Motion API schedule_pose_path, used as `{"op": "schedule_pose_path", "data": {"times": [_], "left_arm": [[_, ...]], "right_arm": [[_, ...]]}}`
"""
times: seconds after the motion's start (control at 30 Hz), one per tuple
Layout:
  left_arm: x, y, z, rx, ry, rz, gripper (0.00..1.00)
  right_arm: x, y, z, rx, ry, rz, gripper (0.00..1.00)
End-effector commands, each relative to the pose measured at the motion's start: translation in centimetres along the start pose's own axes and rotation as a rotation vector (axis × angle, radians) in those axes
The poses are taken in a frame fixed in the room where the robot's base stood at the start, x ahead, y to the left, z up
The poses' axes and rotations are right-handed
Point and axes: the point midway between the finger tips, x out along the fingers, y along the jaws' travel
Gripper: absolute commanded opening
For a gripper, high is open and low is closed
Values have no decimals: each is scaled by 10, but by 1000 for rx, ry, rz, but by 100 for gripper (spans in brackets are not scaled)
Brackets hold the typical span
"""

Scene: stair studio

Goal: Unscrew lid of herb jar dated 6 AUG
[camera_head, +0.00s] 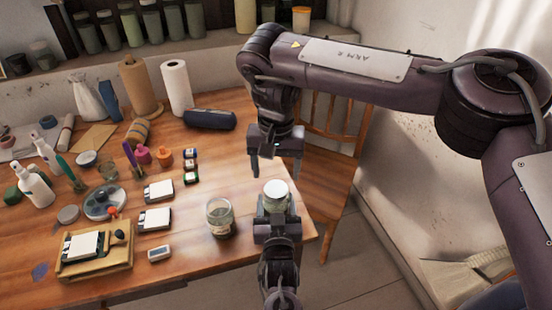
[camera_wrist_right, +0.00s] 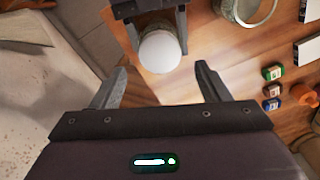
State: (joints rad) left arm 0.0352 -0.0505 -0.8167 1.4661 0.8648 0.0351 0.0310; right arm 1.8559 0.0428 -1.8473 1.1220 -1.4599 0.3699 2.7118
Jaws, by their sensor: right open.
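A glass jar (camera_head: 275,203) with a white lid (camera_head: 276,188) is near the table's right edge. The lid also shows from above in the right wrist view (camera_wrist_right: 160,50). My left gripper (camera_head: 277,212) comes from the front, its fingers on both sides of the jar, shut on its body below the lid. My right gripper (camera_head: 276,172) points down above the lid, open and empty. In the right wrist view its fingertips (camera_wrist_right: 161,72) are spread apart, with the lid just beyond them. The jar's label is hidden, so no date can be read.
A lidless glass jar (camera_head: 220,218) stands just left of the held jar. Small bottles (camera_head: 190,167), white cards (camera_head: 156,219) and a wooden tray (camera_head: 95,262) lie further left. A wooden chair (camera_head: 325,165) stands beyond the table's right edge, near the wall.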

Motion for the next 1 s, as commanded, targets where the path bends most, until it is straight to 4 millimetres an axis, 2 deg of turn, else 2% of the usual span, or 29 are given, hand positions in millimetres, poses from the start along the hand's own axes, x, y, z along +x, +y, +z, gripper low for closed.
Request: {"op": "schedule_pose_path", "data": {"times": [0.1, 0.3, 0.43, 0.7, 1.0], "left_arm": [[0, 0, 0, 0, 0, 0, 0], [0, 0, 0, 0, 0, 0, 0], [0, 0, 0, 0, 0, 0, 0], [0, 0, 0, 0, 0, 0, 0], [0, 0, 0, 0, 0, 0, 0]], "right_arm": [[22, 0, 1, 0, -6, -1, 69], [44, 0, 0, -1, -2, -1, 69], [51, 0, 0, -2, 0, -1, 69], [52, 0, 0, -2, 0, 0, 69], [52, 0, 0, -2, 0, 0, 30]]}}
